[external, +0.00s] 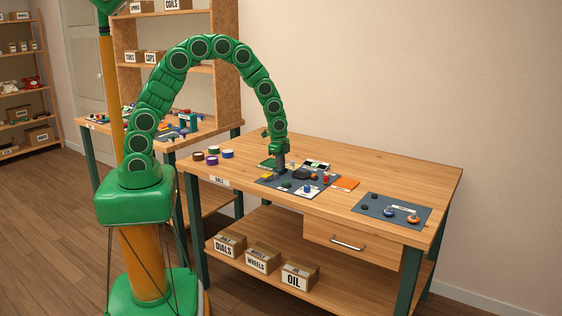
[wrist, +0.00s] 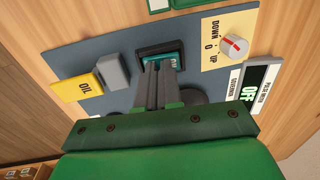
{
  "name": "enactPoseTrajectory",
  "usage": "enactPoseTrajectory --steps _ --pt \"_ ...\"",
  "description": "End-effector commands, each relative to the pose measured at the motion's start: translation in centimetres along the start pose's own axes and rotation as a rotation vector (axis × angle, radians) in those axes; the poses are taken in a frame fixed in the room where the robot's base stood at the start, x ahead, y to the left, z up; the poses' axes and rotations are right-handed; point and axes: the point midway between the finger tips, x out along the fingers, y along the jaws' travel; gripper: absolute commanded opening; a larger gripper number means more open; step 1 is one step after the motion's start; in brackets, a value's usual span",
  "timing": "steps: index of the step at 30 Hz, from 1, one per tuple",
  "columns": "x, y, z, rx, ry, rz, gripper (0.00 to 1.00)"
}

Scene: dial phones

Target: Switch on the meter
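The meter is a black and white box with a display reading OFF (wrist: 250,93), at the right of the wrist view. It also shows at the back of the grey panel in the external view (external: 317,165). A black-framed switch with a teal face (wrist: 168,58) is at the middle of the wrist view. My gripper (wrist: 160,66) points down at this switch, its grey fingers close together with nothing visible between them. The fingers hide part of the switch, and I cannot tell whether they touch it. In the external view my gripper (external: 280,166) is over the back of the panel.
A yellow plate with a red-pointer knob marked DOWN, 0, UP (wrist: 233,43) is right of the switch. A second panel (external: 378,202) lies at the bench's right; several tape rolls (external: 212,157) stand left.

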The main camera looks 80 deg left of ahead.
Motion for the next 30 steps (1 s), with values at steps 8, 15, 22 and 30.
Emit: enactPoseTrajectory --steps 8,15,22,30 --pt "0.0 0.4 0.1 -0.001 -0.003 0.004 0.0" --pt "-0.4 0.3 0.1 -0.001 -0.001 0.001 0.0" --pt "-2.8 0.4 0.0 0.0 0.0 -0.001 0.0" --pt "-6.7 0.7 0.0 -0.001 0.001 -0.001 0.0"
